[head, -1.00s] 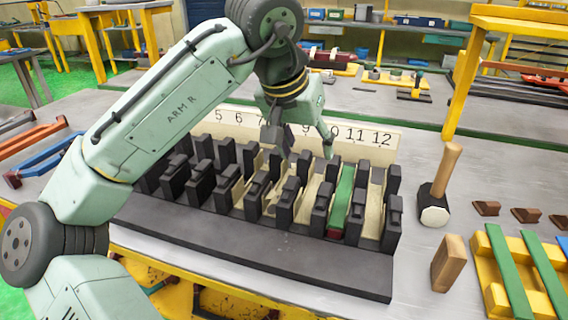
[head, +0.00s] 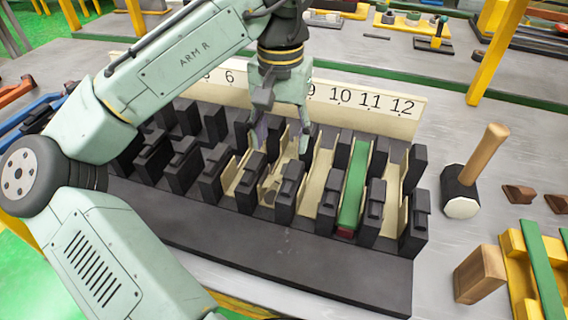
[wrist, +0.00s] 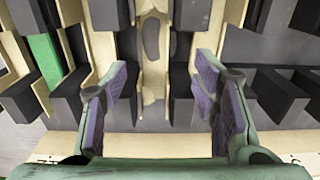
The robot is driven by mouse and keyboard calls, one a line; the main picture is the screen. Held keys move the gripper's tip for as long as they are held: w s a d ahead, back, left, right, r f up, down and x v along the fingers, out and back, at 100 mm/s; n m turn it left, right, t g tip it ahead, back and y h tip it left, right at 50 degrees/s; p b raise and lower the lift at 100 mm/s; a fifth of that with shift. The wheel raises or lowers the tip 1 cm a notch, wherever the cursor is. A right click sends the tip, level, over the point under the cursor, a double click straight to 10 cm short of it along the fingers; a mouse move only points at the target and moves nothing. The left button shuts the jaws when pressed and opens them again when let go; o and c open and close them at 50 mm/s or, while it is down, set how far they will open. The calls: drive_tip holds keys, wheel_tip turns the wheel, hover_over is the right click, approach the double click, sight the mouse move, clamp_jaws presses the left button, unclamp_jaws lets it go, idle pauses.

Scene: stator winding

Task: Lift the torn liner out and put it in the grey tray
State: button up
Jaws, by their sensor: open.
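The torn liner (head: 273,183) is a cream strip standing in a slot of the dark stator block, two slots left of the green strip in the head view. In the wrist view the torn liner (wrist: 152,88) runs up the middle, with ragged edges and dark holes. My gripper (head: 282,140) is over the back part of this slot, fingers pointing down. In the wrist view my gripper (wrist: 162,80) is open and empty, one purple-padded finger on each side of the liner, apart from it. I cannot make out a grey tray.
Black teeth (head: 328,203) and other cream liners (head: 316,183) stand close on both sides. A green strip (head: 354,185) fills a slot to the right. A numbered board (head: 385,108) stands behind. A mallet (head: 470,175), a wooden block (head: 479,275) and a yellow rack (head: 525,270) lie right.

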sight(284, 160)
drive_tip(key=shift+s+d+f+p, duration=0.1)
drive_tip(key=shift+s+f, duration=0.05)
drive_tip(key=shift+f, duration=0.75)
drive_tip(key=shift+s+d+f+p, duration=0.1)
drive_tip(key=shift+s+f, duration=0.1)
drive_tip(key=shift+f, duration=0.7)
drive_tip(key=shift+s+d+f+p, duration=0.1)
drive_tip(key=shift+s+f, duration=0.05)
drive_tip(key=shift+f, duration=0.75)
drive_tip(key=shift+c, duration=0.3)
drive_tip(key=c, duration=0.9)
drive_tip(key=shift+r, duration=0.1)
drive_tip(key=shift+r, duration=4.95)
